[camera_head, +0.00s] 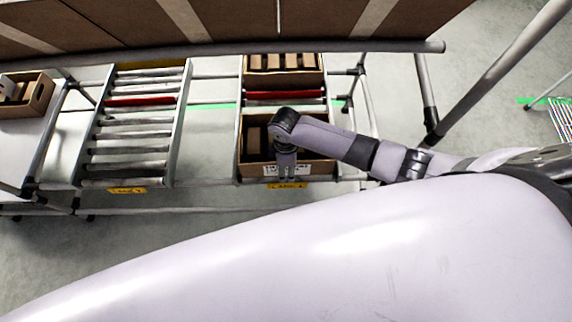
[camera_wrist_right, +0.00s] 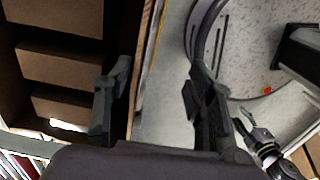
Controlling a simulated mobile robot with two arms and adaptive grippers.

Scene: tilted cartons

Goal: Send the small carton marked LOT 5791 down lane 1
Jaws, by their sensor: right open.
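My right gripper (camera_head: 287,177) is at this carton's front wall. In the right wrist view my gripper (camera_wrist_right: 160,68) is open, with a carton wall (camera_wrist_right: 146,35) between its fingers. One finger is on the inner side, beside brown boxes (camera_wrist_right: 62,65), the other outside. My left gripper is not in view.
Another carton (camera_head: 284,76) with boxes stands farther up the same lane, beyond a red roller (camera_head: 285,96). The left lane (camera_head: 128,133) is empty, with a yellow sign (camera_head: 127,190). A carton (camera_head: 25,95) sits far left. A shelf bar (camera_head: 220,50) crosses above.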

